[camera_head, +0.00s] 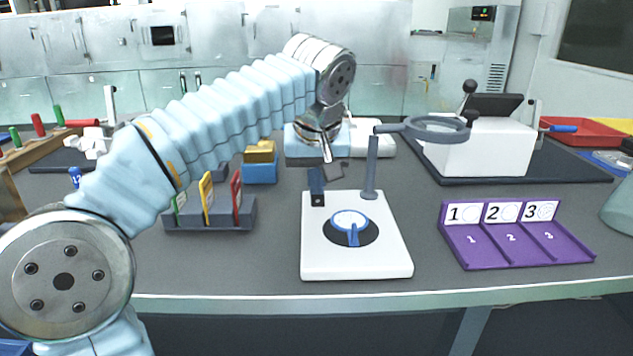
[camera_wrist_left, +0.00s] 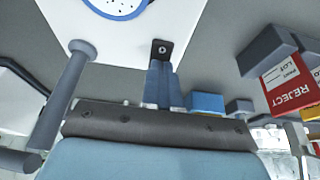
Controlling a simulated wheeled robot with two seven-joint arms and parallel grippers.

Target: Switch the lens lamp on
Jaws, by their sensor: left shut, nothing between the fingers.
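The lens lamp has a white base (camera_head: 318,262), a grey post (camera_head: 371,165) and a ring lens (camera_head: 437,128) reaching right; no glow shows in the lens. A small black switch (camera_head: 318,200) with a white round mark sits at the base's back left corner. The switch also shows in the left wrist view (camera_wrist_left: 161,46). My left gripper (camera_head: 316,182) is shut and empty, its blue fingertips (camera_wrist_left: 160,66) right at the switch's rear edge. I cannot tell whether they touch it. The post stands beside the fingers. My right gripper is not in view.
A purple numbered tray (camera_head: 480,262) is to the right, and a grey holder with coloured cards (camera_head: 185,222) to the left. A white machine (camera_head: 475,150) stands behind right. Bare table lies between base and tray.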

